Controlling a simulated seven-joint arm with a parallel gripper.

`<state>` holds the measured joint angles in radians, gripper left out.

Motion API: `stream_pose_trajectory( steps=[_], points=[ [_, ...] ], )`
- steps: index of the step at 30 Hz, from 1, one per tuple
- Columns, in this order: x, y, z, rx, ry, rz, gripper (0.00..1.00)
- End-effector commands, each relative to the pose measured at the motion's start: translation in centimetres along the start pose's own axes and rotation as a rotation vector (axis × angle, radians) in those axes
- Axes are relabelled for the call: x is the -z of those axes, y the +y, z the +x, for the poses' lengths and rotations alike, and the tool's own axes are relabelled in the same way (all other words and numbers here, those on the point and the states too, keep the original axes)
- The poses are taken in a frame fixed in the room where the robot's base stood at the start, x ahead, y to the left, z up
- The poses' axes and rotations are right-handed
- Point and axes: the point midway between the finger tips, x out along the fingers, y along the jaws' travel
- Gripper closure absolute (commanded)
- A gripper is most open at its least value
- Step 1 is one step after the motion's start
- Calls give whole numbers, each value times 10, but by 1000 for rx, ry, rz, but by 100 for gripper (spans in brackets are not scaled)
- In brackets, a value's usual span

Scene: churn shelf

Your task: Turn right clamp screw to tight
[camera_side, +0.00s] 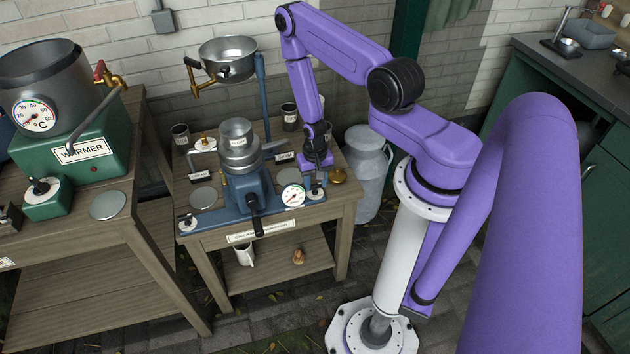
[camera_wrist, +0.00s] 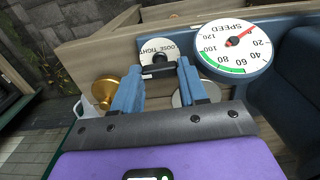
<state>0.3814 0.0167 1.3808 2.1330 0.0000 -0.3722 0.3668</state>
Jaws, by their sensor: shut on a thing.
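The right clamp screw (camera_wrist: 160,58) is a black knob on a white round plate (camera_wrist: 158,46) lettered "LOOSE TIGHT" in the wrist view. My gripper (camera_wrist: 159,66) has its two blue fingers on either side of the knob and is shut on it. In the side view my gripper (camera_side: 315,184) points down at the right end of the blue separator base (camera_side: 275,208); the screw's white plate (camera_side: 315,195) shows just below the fingers. The knob's pointer is too small to read, so its exact setting cannot be told.
A speed gauge (camera_wrist: 234,47) sits close beside the screw, its red needle near the low numbers. A brass knob (camera_side: 338,176) lies right of my gripper. The separator's crank (camera_side: 255,215) stands out in front. A milk can (camera_side: 366,172) stands behind the bench's right side.

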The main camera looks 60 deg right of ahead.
Motion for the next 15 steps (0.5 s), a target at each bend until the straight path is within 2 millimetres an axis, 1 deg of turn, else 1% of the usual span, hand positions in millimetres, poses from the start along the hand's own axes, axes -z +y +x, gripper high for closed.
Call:
stream_pose_trajectory(
  steps=[6, 15],
  points=[
    [0, 0, -1, 0, -1, 34, 88],
    [0, 0, -1, -1, -1, 38, 88]
  ],
)
